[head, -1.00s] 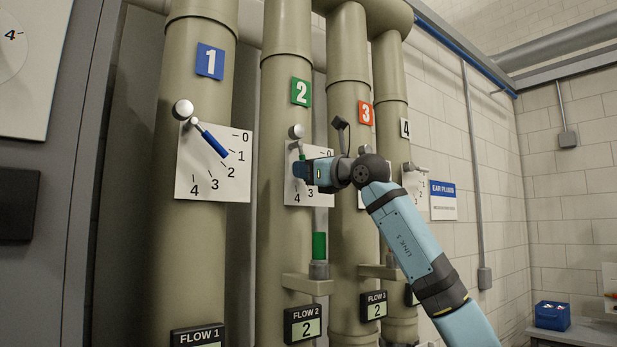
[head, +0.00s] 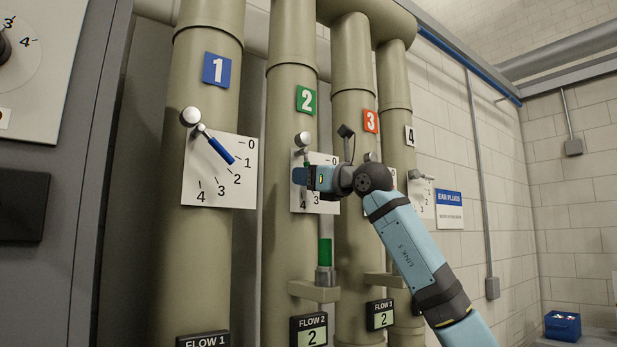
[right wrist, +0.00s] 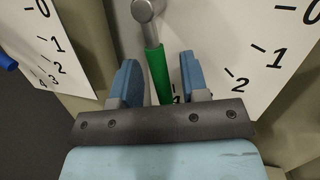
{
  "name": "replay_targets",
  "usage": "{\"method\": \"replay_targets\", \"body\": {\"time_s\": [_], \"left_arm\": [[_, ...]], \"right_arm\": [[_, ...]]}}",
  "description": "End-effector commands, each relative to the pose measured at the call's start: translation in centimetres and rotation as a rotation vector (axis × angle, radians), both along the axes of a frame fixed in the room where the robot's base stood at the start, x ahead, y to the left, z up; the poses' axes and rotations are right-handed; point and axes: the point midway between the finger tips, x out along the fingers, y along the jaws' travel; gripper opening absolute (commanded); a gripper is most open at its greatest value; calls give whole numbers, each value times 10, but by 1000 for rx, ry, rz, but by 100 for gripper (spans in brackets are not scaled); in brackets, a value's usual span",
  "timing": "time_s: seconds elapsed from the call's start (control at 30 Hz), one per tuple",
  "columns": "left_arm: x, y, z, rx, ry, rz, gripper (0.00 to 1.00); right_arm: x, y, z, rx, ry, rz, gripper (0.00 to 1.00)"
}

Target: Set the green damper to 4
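The green damper is on the second pipe (head: 288,225), under a green "2" sign (head: 306,99). In the right wrist view its green handle (right wrist: 157,75) hangs from a grey pivot (right wrist: 144,10) and points down, its end beside the partly covered 4 mark. The white dial plate (head: 327,205) carries marks from 0 to 4. My right gripper (right wrist: 163,82) has its two blue fingers apart, one on each side of the handle with gaps showing. In the head view my right gripper (head: 299,176) covers most of the handle. My left gripper is not in view.
The FLOW 2 display (head: 309,329) reads 2, with a green gauge tube (head: 325,252) above it. A blue-handled damper (head: 221,150) is to the left. Pipe 3 (head: 352,250) stands close behind my right arm. A grey cabinet (head: 60,200) fills the left edge.

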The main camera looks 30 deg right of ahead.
Motion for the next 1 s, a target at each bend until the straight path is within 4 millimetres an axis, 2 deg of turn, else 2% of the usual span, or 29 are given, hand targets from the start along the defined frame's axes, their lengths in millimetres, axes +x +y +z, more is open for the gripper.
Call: {"method": "replay_targets", "body": {"time_s": [0.27, 0.37, 0.7, 0.83, 1.0], "left_arm": [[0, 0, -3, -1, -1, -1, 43], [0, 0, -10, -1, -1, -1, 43], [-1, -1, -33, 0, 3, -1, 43], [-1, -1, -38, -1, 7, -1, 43], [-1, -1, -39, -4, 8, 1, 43]], "right_arm": [[-8, -3, -3, -2, -1, -1, 41], [-23, -8, -7, -2, -3, -2, 41], [-95, -31, -22, -2, -2, -3, 41], [-114, -36, -26, -2, 0, -2, 41], [-127, -40, -27, -1, 0, 0, 41]]}}
